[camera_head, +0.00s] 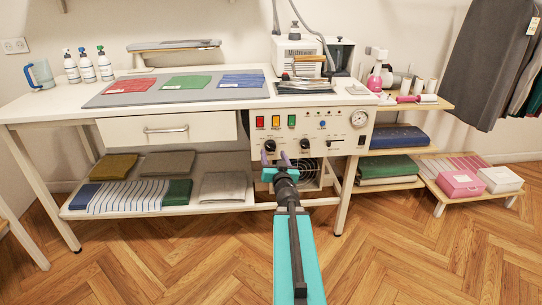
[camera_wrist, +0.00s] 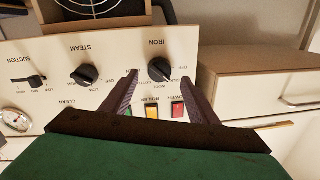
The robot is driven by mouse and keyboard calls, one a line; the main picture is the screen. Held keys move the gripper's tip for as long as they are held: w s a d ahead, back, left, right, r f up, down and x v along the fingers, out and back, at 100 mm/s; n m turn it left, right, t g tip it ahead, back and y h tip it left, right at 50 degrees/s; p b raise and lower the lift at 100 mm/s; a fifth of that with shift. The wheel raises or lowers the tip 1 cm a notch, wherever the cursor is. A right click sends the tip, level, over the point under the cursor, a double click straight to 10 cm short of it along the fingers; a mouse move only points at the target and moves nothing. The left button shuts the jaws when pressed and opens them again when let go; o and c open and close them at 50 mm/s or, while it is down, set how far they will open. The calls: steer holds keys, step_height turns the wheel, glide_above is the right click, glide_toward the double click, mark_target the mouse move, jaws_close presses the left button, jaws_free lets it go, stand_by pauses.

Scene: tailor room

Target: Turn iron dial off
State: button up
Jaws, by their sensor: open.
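The iron dial (camera_head: 269,145) is a round black knob on the cream control panel under the worktop. My gripper (camera_head: 275,158) is just in front of the panel, close to the dial. In the wrist view my gripper (camera_wrist: 159,77) has its two dark fingers apart, one tip on each side of the dial. I see no clear contact.
The black steam dial (camera_wrist: 85,74) is left of the iron dial in the wrist view, beyond one finger. The red (camera_wrist: 178,110) and yellow (camera_wrist: 152,112) switches lie between the fingers.

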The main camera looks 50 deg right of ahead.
mark_target(271, 149)
steer(key=shift+b+x, duration=0.5)
steer(key=shift+x, duration=1.55)
steer(key=c, duration=1)
